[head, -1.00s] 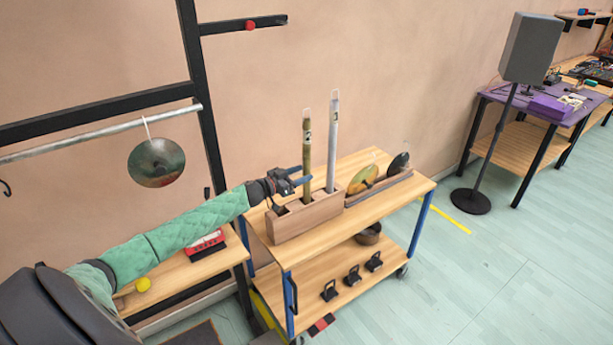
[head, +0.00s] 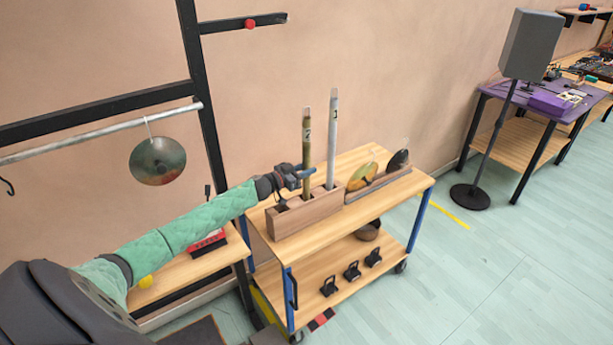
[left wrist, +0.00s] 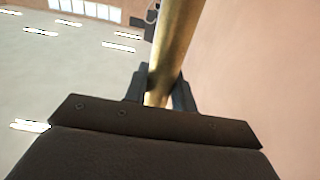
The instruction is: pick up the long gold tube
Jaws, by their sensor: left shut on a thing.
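The long gold tube (head: 306,148), with a small label near its top, stands upright in a wooden block holder (head: 300,219) on the cart. My left gripper (head: 305,172) is shut on the tube at about its middle, above the holder. The tube also shows in the left wrist view (left wrist: 175,50), rising between my left fingers (left wrist: 162,98). A taller silver tube (head: 331,140) stands upright in the same holder, just right of the gold one. Their lower ends are hidden in the holder. My right gripper is not in view.
A wooden rack with a yellow-green disc (head: 362,174) and a dark disc (head: 398,159) sits right of the holder on the cart (head: 404,195). A metal disc (head: 157,160) hangs from a rail at left. A speaker (head: 530,44) stands at right.

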